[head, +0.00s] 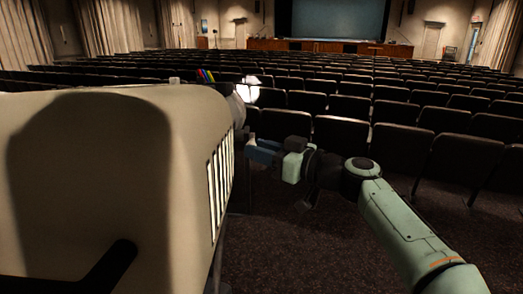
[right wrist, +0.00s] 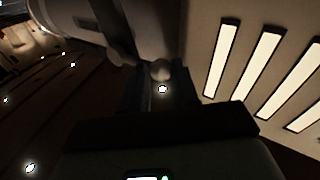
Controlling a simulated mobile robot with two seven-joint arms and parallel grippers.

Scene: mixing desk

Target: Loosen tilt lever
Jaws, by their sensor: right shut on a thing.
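A large beige machine housing (head: 110,150) fills the left of the head view, with lit slots (head: 220,180) on its right side. My right gripper (head: 257,149) is beside its front right end, its arm coming in from the lower right. In the right wrist view, a small rounded pale knob, seemingly the end of the tilt lever (right wrist: 160,72), sits between the dark fingers of my right gripper (right wrist: 160,88). The gripper is shut on it. The rest of the lever is hidden or too dark to make out. My left gripper is not in view.
Lit slots (right wrist: 258,72) in the housing wall are close to the right of the gripper. A dark bar (head: 95,272) crosses the lower left. Rows of dark seats (head: 360,140) fill the hall beyond. Dark carpet (head: 300,250) is open to the right of the housing.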

